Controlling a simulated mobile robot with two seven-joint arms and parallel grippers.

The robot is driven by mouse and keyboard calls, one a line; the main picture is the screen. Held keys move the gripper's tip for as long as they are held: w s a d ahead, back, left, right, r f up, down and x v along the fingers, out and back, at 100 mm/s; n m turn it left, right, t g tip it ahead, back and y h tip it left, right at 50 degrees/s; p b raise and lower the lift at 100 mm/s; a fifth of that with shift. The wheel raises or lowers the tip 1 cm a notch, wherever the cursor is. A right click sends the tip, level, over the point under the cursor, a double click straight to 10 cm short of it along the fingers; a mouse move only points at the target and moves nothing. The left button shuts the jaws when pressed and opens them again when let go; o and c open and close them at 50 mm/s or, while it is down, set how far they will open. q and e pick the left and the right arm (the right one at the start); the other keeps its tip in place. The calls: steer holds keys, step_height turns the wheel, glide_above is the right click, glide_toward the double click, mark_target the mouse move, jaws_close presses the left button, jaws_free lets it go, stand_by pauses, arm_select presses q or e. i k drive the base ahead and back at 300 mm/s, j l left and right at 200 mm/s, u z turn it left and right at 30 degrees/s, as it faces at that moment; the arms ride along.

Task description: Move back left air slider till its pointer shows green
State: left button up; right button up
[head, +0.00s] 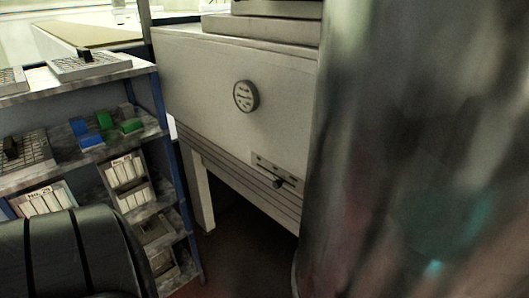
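A slider plate (268,166) with a dark knob (278,183) sits low on the pale side panel of the tunnel housing (200,75). The knob is near the middle or right part of the plate. A round grey gauge (246,96) is on the same panel, above and left of the slider. Its face is too small to tell a pointer or any green. I cannot tell from this view whether this is the back left slider. Neither gripper shows, and nothing of mine is seen touching the knob.
A shelf rack (105,75) on the left holds keyboards, blue and green blocks (131,125) and boxes with white items (126,170). A blurred grey metallic surface hides the right side; I cannot tell what it is. Dark floor shows below the housing.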

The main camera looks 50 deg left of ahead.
mark_target(277, 183)
steer(key=u, duration=1.5)
steer(key=j, duration=0.4)
steer(key=i+j+u, duration=0.1)
steer(key=j, duration=0.25)
